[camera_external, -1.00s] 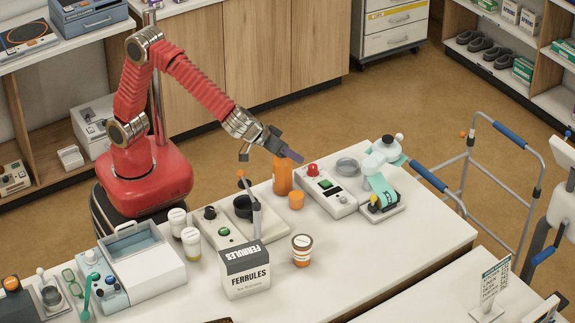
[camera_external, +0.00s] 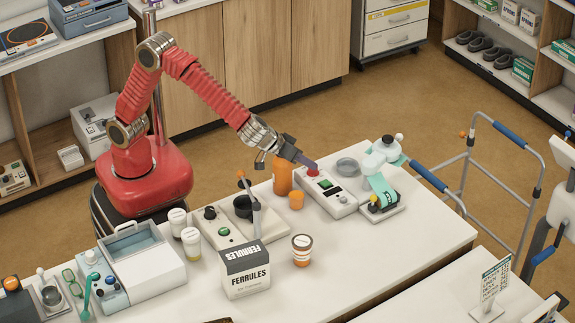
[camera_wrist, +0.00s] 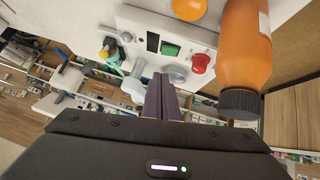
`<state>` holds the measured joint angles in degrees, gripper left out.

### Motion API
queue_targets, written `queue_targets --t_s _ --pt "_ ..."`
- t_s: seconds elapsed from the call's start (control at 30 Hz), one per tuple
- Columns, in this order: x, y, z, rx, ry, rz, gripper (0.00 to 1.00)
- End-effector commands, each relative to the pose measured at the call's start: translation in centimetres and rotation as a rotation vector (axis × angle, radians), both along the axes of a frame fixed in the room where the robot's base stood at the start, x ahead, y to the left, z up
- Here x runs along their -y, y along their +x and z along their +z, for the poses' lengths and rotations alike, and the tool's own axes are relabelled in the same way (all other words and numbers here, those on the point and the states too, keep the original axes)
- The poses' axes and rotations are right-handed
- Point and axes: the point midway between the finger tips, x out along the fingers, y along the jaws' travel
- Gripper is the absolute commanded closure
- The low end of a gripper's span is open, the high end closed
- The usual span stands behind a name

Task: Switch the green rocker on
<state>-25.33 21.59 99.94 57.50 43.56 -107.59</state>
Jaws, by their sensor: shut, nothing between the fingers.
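The white control box (camera_external: 343,209) stands on the white table, with a green rocker (camera_external: 326,184) on its top. The rocker also shows in the wrist view (camera_wrist: 170,48), between a dark window and a red knob (camera_wrist: 201,63). Whether the rocker is on or off I cannot tell. My gripper (camera_external: 313,165) is shut and empty, its fingertips over the red-knob end of the box, just behind the rocker. In the wrist view the shut fingers (camera_wrist: 160,80) point toward the box. Contact with the box cannot be told.
An orange bottle (camera_external: 282,176) with a dark cap stands close left of my gripper, and an orange cup (camera_external: 296,200) in front of it. A teal-and-white device (camera_external: 382,192) stands right of the box. Another panel with a green part (camera_external: 224,231) is at left. The FERRULES box (camera_external: 246,272) is in front.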

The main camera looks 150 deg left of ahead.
Motion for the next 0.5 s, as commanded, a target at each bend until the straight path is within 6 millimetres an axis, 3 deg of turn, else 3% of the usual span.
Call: queue_targets --t_s 0.33,0.5 --pt "-3.9 0.7 -3.8 -0.001 0.000 0.001 1.00" --pt "-3.7 1.2 -6.1 -0.001 -0.001 0.000 1.00"
